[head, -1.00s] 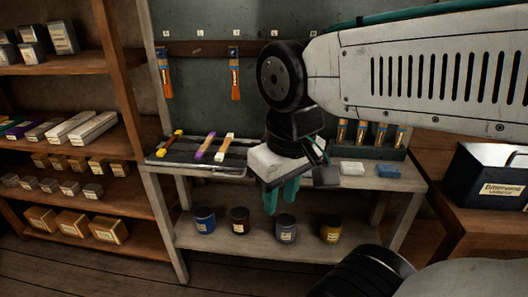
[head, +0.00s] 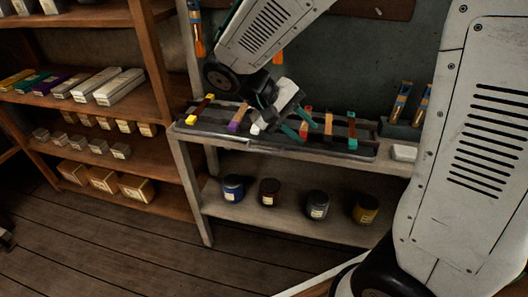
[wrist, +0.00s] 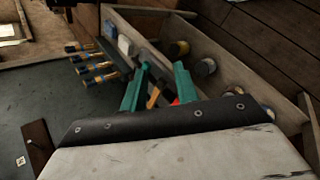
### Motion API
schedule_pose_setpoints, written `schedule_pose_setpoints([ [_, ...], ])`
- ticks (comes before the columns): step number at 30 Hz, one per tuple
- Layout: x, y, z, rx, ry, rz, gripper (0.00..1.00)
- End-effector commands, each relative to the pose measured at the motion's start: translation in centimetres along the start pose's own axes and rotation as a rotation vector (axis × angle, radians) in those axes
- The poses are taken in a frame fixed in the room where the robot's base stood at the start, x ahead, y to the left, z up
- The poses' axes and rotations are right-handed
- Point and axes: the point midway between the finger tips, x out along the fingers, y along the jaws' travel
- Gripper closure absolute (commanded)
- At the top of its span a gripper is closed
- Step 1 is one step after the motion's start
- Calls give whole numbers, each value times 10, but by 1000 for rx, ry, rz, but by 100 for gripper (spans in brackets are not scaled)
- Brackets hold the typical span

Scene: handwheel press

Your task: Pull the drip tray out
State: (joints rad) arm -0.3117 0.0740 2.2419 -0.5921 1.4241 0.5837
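A dark, low tray (head: 366,149) lies along the bench top in the head view; it looks like the drip tray, though no label shows. Several coloured bars or handles lie across it, among them a yellow-ended one (head: 203,107), a purple-ended one (head: 239,117) and a teal-ended one (head: 352,131). My gripper (head: 299,124) hangs over the tray's middle, its teal fingers apart. In the wrist view my gripper (wrist: 158,86) is open, with orange and red pieces visible between and beyond the fingers. Contact cannot be told. The gripper hides part of the tray.
The bench's lower shelf holds several jars, such as a blue one (head: 233,188) and a yellow-banded one (head: 366,209). A brush holder (head: 399,128) and a white block (head: 403,153) stand right of the tray. Wooden shelves (head: 165,151) stand left. Floor in front is clear.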

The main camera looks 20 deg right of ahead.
Motion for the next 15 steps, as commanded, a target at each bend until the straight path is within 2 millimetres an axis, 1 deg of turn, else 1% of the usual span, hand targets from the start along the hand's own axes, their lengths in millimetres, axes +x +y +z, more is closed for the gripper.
schedule_pose_setpoints([
  [1,0,-14,-18,-13,-2,73,70],
  [3,0,-29,-39,-14,9,171,70],
  [5,0,-45,-58,-15,26,254,70],
  [6,0,-56,-70,-15,42,309,70],
  [8,1,-74,-87,-15,72,388,70],
  [9,2,-87,-98,-15,93,440,70],
  [12,5,-118,-121,-15,157,550,70],
  [15,9,-145,-137,-15,216,632,70],
])
